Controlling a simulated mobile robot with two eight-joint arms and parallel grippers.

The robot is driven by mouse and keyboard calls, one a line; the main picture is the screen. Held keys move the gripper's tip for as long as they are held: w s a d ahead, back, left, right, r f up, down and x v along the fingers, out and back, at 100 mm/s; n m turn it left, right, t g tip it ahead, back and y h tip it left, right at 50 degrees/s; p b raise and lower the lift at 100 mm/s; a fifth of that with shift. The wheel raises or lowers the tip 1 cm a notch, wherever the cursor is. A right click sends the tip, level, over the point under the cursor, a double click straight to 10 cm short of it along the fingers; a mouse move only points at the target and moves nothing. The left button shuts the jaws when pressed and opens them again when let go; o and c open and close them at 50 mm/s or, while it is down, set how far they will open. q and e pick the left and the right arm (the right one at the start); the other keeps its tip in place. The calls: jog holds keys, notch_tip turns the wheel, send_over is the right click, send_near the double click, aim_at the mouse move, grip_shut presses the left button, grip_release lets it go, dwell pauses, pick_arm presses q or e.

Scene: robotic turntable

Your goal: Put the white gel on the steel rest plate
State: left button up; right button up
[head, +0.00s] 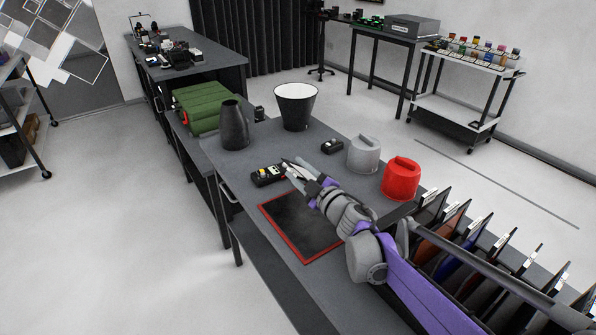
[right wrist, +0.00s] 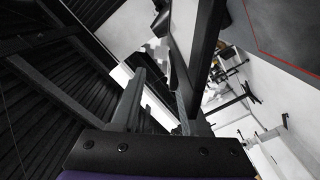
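My right gripper (head: 296,169) is above the table near the upper corner of a dark square plate with a red border (head: 285,238), part of which my arm covers. In the right wrist view its fingers (right wrist: 158,105) stand apart, with no clear object between them. The red border shows there at the upper right. I cannot tell whether this plate is the steel rest plate. Several framed gels (head: 440,242) stand in a rack at the lower right, with brown, blue and red ones showing. I cannot pick out a white gel. My left gripper is not in view.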

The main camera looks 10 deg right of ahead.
notch_tip(320, 180, up, 10)
jog(key=p, duration=0.1)
jog(key=shift+p, duration=0.3)
dwell(0.6)
